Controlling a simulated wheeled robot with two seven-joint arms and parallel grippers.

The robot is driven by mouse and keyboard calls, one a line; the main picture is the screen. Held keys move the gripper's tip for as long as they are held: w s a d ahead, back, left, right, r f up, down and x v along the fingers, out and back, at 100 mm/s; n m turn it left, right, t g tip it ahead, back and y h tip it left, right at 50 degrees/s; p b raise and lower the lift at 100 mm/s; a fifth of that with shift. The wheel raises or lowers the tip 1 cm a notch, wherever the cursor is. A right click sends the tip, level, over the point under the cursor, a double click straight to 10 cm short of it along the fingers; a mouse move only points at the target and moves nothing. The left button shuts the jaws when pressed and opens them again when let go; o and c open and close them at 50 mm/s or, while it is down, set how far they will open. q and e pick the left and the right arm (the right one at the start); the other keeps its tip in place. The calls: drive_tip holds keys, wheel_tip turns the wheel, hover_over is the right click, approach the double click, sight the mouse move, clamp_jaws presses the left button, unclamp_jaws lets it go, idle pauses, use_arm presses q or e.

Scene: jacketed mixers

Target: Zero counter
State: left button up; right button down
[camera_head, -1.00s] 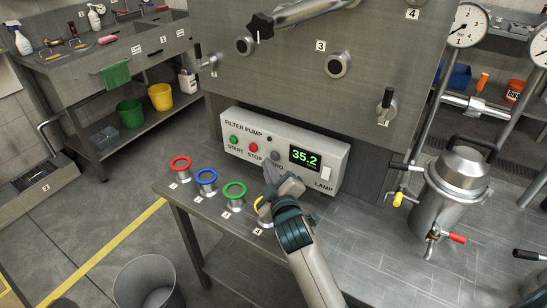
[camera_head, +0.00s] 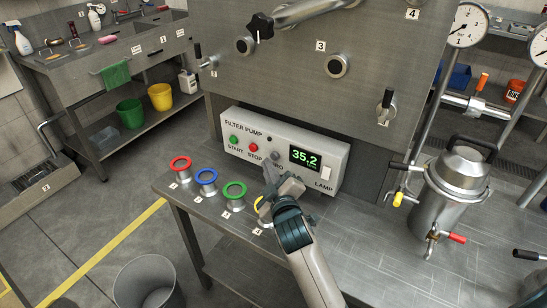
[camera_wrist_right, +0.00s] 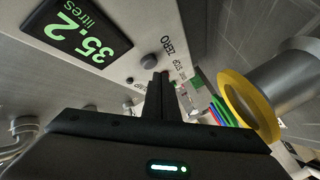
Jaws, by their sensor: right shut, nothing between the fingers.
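The filter pump box (camera_head: 270,133) stands on the steel bench, with a green START button (camera_head: 234,140), a red STOP button (camera_head: 253,147) and a grey ZERO button (camera_head: 275,155). Its counter display (camera_head: 305,158) reads 35.2; the wrist view shows the display (camera_wrist_right: 78,30) with "litres". My right gripper (camera_head: 269,167) is shut and empty, its tips just in front of the box below the ZERO button. In the wrist view the shut fingers (camera_wrist_right: 160,80) point towards the panel near the grey button (camera_wrist_right: 149,61). I cannot tell whether they touch it. My left gripper is out of view.
Red (camera_head: 181,163), blue (camera_head: 206,177) and green (camera_head: 234,191) ringed ports stand along the bench front. A yellow ring (camera_wrist_right: 247,104) is close beside my right gripper. A white lamp switch (camera_head: 326,173) is right of the display. A steel vessel (camera_head: 458,180) stands at right.

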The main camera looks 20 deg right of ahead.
drive_tip(key=shift+w+d+p, duration=0.25)
drive_tip(key=shift+d+p, duration=0.05)
drive_tip(key=shift+p, duration=0.05)
idle(0.6)
drive_tip(key=shift+w+d, duration=0.3)
drive_tip(key=shift+d, duration=0.1)
idle(0.6)
drive_tip(key=shift+s+a, duration=0.1)
drive_tip(key=shift+a, duration=0.05)
drive_tip(key=shift+s+a+p, duration=0.45)
drive_tip(key=shift+s+a, duration=0.05)
drive_tip(key=shift+a, duration=0.05)
drive_tip(key=shift+a, duration=0.1)
idle(0.4)
drive_tip(key=s+a, duration=0.1)
drive_tip(key=a, duration=0.1)
drive_tip(key=s+a+p, duration=0.1)
drive_tip(key=s, duration=0.1)
drive_tip(key=shift+a, duration=0.4)
